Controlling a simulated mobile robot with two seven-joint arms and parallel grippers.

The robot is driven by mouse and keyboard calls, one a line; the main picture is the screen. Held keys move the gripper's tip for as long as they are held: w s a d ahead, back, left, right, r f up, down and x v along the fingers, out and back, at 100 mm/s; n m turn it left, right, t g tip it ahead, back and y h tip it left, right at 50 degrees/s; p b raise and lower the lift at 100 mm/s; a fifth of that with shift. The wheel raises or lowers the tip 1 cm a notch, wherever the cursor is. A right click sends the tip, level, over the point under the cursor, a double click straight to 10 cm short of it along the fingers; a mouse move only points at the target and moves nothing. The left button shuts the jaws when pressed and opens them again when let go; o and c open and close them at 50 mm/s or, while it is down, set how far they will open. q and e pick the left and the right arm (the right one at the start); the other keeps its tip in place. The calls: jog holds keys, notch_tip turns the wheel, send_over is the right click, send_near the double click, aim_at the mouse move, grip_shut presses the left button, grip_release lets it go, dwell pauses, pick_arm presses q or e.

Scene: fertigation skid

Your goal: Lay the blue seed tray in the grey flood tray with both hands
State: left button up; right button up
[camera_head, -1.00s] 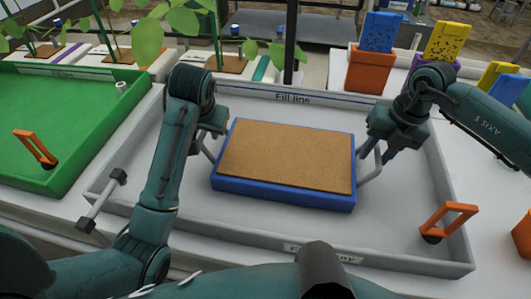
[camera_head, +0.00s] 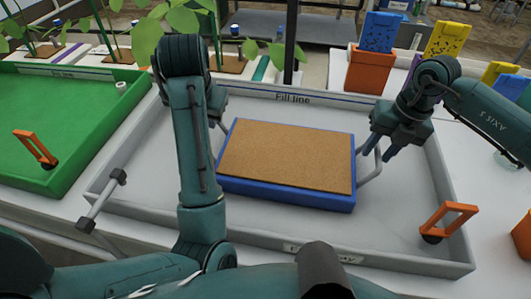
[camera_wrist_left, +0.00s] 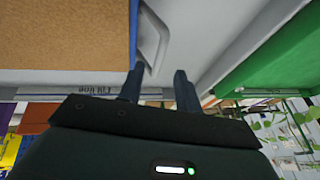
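The blue seed tray (camera_head: 290,194), filled with brown soil, lies inside the grey flood tray (camera_head: 440,205), near the middle of its floor. It has a grey handle at each short side. My right gripper (camera_head: 382,150) has its fingers apart at the right handle (camera_head: 372,168); nothing is held between them. My left gripper is at the left side, largely hidden behind my own arm in the head view. In the left wrist view my left gripper (camera_wrist_left: 160,88) has its fingers apart, with the left handle (camera_wrist_left: 153,38) just beyond the left-hand finger.
A green tray (camera_head: 75,115) with an orange handle stands at left. Orange pots (camera_head: 370,72) with blue and yellow cards stand at back right. An orange handle (camera_head: 447,220) is at the flood tray's front right corner.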

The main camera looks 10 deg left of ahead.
notch_tip(320, 180, up, 11)
jog(key=d, duration=0.2)
jog(key=shift+f, duration=0.2)
